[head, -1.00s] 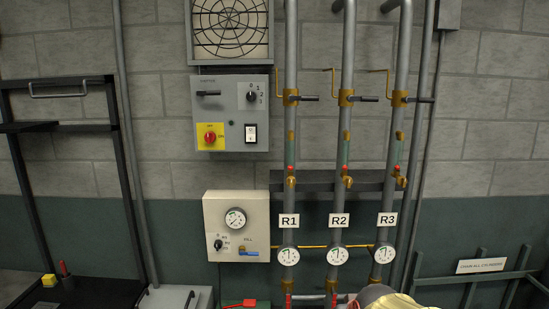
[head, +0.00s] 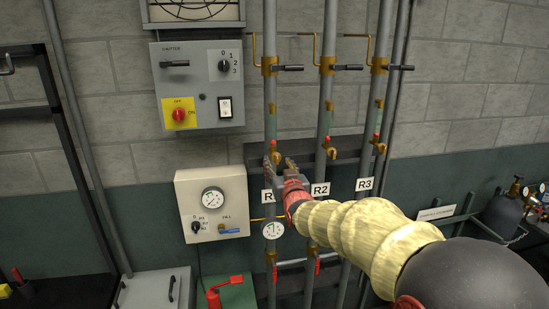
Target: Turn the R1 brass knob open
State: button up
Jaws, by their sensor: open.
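The R1 pipe (head: 270,100) is the leftmost of three grey vertical pipes. Its small brass knob (head: 276,152), with a red part above, shows just above my fingertips. My gripper (head: 279,166) reaches in from the lower right, its two fingers apart and pointing up at the R1 pipe, just below the knob. I cannot tell whether a finger touches the knob. The gripper partly covers the R1 label (head: 267,196) and hides the pipe behind it. Similar brass knobs sit on R2 (head: 330,152) and R3 (head: 378,147).
A grey shutter box (head: 200,85) and a cream gauge box (head: 213,205) hang left of the pipes. Black lever handles (head: 290,68) stick out higher on the pipes. A red tool (head: 214,296) stands below. My arm covers the lower right.

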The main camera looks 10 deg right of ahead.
aim_at(277, 161)
jog(key=shift+w+d+p, duration=0.1)
jog(key=shift+w+p, duration=0.3)
jog(key=shift+w, duration=2.05)
jog(key=shift+c, duration=1.1)
grip_shut()
